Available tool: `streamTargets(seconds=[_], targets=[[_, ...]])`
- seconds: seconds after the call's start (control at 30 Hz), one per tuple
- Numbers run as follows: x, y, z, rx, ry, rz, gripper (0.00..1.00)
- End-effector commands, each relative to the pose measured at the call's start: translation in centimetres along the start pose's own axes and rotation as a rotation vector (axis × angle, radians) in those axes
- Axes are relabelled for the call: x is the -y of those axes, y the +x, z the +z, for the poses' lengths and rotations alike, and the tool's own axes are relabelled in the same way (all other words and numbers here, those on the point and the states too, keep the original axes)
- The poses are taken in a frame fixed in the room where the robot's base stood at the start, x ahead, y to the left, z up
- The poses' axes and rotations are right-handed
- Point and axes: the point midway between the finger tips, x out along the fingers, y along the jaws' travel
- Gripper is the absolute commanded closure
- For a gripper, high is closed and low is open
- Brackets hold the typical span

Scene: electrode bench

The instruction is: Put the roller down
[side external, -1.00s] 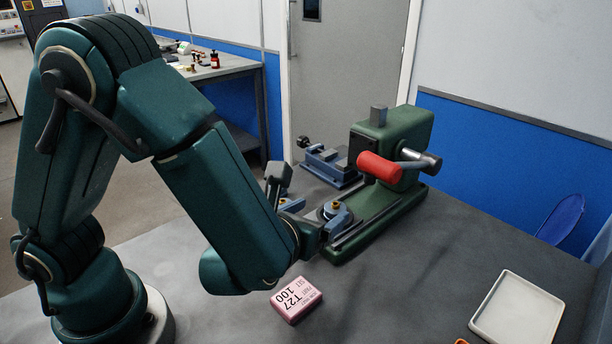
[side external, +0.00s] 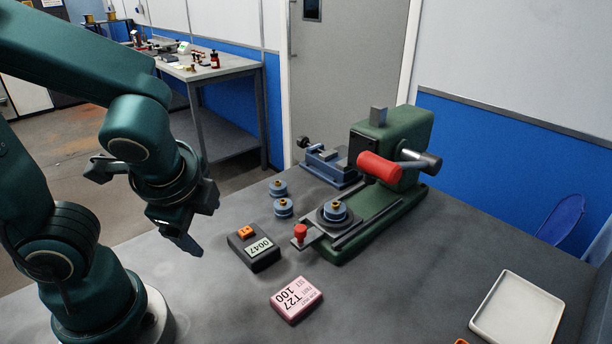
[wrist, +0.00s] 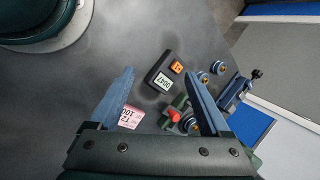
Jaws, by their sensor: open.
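Three blue-grey rollers with brass centres are in view. One roller (side external: 335,211) sits upright on the round plate of the green press (side external: 372,225). The other two, the rear roller (side external: 278,188) and the front roller (side external: 283,208), stand on the table left of the press. They also show in the wrist view, right of my fingers. My gripper (side external: 188,243) is up in the air at left, apart from all the rollers. In the wrist view, my gripper (wrist: 160,77) is open with nothing held between its fingers.
A black counter box (side external: 256,249) with an orange button and a pink box (side external: 296,300) stand in front of the press. A blue vise (side external: 331,167) is behind. A white tray (side external: 517,309) lies at right.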

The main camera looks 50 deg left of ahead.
Motion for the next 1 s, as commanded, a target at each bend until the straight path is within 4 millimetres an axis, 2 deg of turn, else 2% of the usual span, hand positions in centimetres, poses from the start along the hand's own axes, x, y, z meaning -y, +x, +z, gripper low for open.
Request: streamTargets(seconds=[0.03, 0.2, 0.3, 0.4, 0.53, 1.0], targets=[[-0.3, -0.7, 0.1, -0.05, -0.178, 0.047, 0.19], [-1.0, -3.2, -1.2, -0.215, -0.651, 0.182, 0.19], [-0.7, -4.4, -2.0, -0.291, -0.834, 0.229, 0.19], [-0.4, -5.2, -2.4, -0.34, -0.94, 0.257, 0.19], [-0.3, -5.6, -2.7, -0.361, -0.985, 0.271, 0.19], [-0.4, -5.6, -2.7, -0.36, -0.98, 0.271, 0.19]])
